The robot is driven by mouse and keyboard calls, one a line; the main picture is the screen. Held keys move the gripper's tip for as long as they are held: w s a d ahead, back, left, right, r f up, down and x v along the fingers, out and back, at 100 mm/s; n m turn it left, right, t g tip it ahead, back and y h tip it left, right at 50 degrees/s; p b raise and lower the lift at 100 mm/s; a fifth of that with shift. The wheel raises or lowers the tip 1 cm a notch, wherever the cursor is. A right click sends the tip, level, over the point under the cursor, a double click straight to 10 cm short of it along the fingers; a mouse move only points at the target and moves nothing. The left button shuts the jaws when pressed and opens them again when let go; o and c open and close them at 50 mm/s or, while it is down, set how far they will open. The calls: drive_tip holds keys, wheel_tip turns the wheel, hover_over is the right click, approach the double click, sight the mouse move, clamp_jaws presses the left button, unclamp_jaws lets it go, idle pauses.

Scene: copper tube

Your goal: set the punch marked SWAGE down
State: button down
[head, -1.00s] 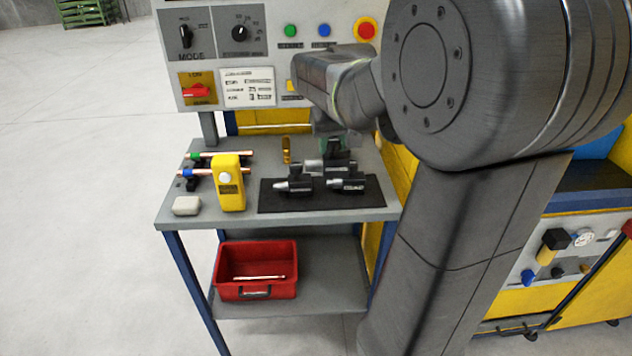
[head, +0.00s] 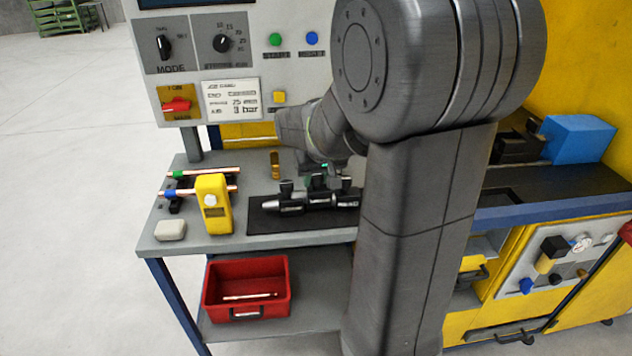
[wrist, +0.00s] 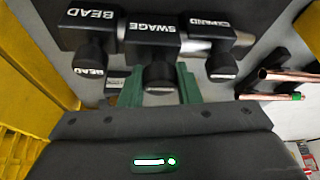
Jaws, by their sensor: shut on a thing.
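The SWAGE punch (wrist: 152,35) is a black block with white lettering and a round knob. In the wrist view my gripper (wrist: 159,88) has its green fingers shut around that knob. The EXPAND punch (wrist: 215,38) is to its right and the BEAD punch (wrist: 92,25) to its left, close beside it. In the head view the SWAGE punch (head: 318,198) is in the middle of the row over the black mat (head: 290,224). My arm partly hides the gripper and the row's right end. I cannot tell whether the held punch touches the mat.
A yellow device (head: 213,205), a pale block (head: 170,230) and copper tubes (head: 205,172) occupy the bench's left side. A brass piece (head: 275,165) stands behind the mat. A red bin (head: 246,288) sits on the lower shelf. The control panel (head: 240,60) rises behind.

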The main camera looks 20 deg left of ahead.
drive_tip(key=shift+f, duration=0.65)
drive_tip(key=shift+f, duration=0.2)
drive_tip(key=c, duration=1.1)
unclamp_jaws()
drive_tip(key=shift+o, duration=0.2)
drive_tip(key=shift+r, duration=0.45)
drive_tip(key=v, duration=1.1)
drive_tip(key=shift+d, duration=0.15)
drive_tip(key=shift+s+r, duration=0.1)
drive_tip(key=shift+r, duration=0.05)
